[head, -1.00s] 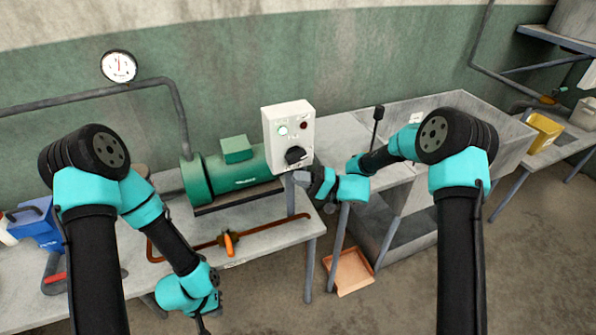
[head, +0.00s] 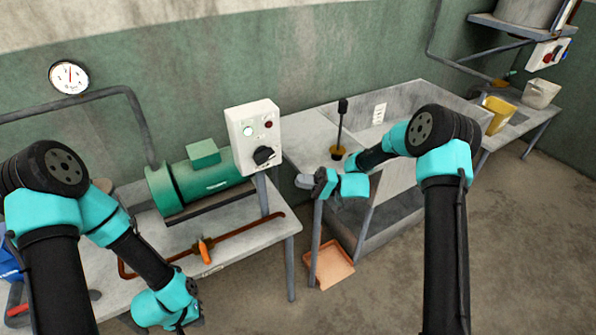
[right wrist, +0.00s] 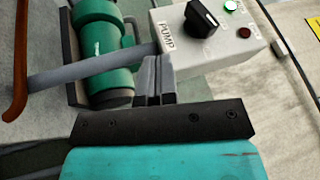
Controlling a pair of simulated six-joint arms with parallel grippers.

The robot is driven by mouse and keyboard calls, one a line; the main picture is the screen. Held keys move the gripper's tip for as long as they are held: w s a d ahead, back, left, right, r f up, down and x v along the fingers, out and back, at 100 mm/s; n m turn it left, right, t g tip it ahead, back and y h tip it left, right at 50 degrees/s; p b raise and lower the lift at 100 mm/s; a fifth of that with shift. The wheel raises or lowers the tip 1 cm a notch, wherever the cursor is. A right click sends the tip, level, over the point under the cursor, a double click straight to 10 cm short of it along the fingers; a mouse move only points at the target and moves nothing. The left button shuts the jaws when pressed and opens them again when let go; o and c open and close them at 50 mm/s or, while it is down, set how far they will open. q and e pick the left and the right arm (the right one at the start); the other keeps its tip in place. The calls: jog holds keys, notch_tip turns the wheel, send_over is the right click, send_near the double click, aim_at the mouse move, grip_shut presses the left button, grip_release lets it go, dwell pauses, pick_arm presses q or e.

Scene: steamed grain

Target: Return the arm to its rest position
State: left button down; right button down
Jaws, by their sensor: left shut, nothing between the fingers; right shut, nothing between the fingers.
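My right arm is bent in front of the sink, and its gripper (head: 306,181) is to the right of the pump control box (head: 252,137), apart from its black knob (head: 263,155). In the right wrist view the gripper's fingers (right wrist: 155,78) are together with nothing between them.
A green motor pump (head: 200,177) stands on the left table (head: 250,237). A brown pipe with an orange-handled valve (head: 205,250) lies in front. A sink (head: 420,100), yellow container (head: 498,114) and second control box (head: 549,54) are to the right. An orange tray (head: 330,263) is on the floor.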

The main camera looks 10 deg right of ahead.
jog(key=s+f+m+g+h, duration=0.3)
jog(key=s+f+h, duration=0.6)
jog(key=s+f, duration=0.55)
jog(key=s+d+f+n+t+h, duration=0.1)
jog(key=s+d+f+t+h, duration=0.1)
jog(key=s+d+f+h, duration=0.6)
jog(key=shift+s+d+f+h, duration=0.3)
jog(key=shift+s+f, duration=0.9)
jog(key=shift+f, duration=0.45)
jog(key=c, duration=1.9)
grip_release()
